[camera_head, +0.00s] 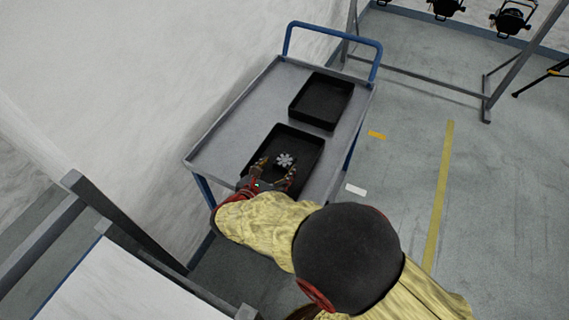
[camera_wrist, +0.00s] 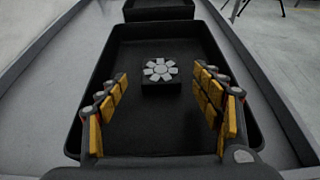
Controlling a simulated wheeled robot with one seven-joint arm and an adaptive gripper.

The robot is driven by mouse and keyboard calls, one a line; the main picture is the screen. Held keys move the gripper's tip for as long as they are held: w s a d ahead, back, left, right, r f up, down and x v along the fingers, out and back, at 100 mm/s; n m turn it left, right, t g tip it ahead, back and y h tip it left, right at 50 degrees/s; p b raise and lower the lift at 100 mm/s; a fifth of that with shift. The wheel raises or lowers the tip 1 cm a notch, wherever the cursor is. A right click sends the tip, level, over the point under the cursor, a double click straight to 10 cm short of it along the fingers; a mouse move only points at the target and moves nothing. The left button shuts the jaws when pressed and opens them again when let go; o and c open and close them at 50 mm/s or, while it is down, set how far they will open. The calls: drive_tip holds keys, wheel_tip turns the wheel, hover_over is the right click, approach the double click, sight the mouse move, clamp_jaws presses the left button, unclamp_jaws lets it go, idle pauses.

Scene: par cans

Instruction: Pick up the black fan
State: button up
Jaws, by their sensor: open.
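The black fan (camera_wrist: 160,85) is a small square black block with a pale, petal-like rotor on top. It lies in the near black tray, toward its far part in the wrist view. In the head view only its pale rotor (camera_head: 285,160) stands out against the dark tray. My gripper (camera_wrist: 164,88) is open, its yellow-padded fingers spread to the left and right, with the fan between and slightly beyond the fingertips. In the head view my gripper (camera_head: 277,170) is over the near tray. I cannot tell whether the fingers touch the tray.
The near black tray (camera_head: 309,147) has raised walls around the fan. A second black tray (camera_head: 322,100) sits behind it, apparently empty. Both stand on a grey cart (camera_head: 225,137) with a blue handle (camera_head: 335,37), beside a pale wall. A metal frame with stage lights stands at the upper right.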

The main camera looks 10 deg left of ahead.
sight(284, 162)
drive_tip(key=b+x, duration=0.1)
drive_tip(key=x, duration=0.3)
drive_tip(key=shift+f, duration=0.1)
drive_tip(key=shift+c, duration=0.7)
drive_tip(key=shift+s, duration=0.1)
drive_tip(key=c, duration=1.1)
